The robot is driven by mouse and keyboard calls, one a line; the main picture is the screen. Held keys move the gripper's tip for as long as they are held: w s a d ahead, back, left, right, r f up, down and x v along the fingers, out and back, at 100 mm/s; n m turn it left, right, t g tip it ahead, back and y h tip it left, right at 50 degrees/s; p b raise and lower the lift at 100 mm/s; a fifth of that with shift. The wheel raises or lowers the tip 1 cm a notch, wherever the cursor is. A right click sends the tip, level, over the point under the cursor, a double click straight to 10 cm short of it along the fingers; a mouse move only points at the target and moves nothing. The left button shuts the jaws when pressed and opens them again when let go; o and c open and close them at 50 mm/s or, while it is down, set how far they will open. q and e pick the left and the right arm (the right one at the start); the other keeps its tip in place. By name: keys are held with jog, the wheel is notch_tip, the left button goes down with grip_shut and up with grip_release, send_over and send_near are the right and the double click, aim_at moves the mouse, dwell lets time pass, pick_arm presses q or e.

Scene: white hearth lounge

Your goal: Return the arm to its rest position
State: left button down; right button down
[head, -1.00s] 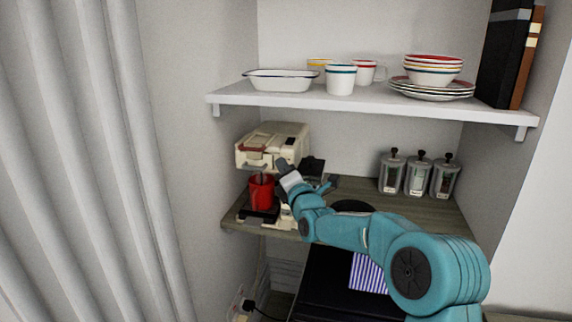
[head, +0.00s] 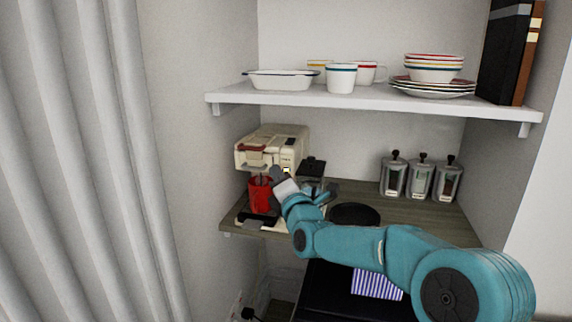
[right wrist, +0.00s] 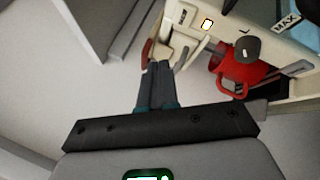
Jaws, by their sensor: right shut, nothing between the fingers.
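My right arm is teal and reaches in from the lower right in the head view. Its gripper (head: 274,176) is at the front of the cream coffee machine (head: 270,140), beside the red mug (head: 260,196). In the right wrist view the two fingers (right wrist: 154,80) are together and hold nothing. The coffee machine (right wrist: 190,15) and the red mug (right wrist: 240,72) lie beyond and to the right of them there. I cannot tell whether the fingertips touch the machine. My left gripper is not in view.
A white shelf (head: 300,97) with dishes runs above the arm. Several glass jars (head: 420,180) stand at the right on the wooden shelf (head: 400,212). A black round plate (head: 355,214) lies near the arm. A striped cloth (head: 377,285) hangs below. Grey curtains (head: 80,160) are at left.

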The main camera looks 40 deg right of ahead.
dwell(0.8)
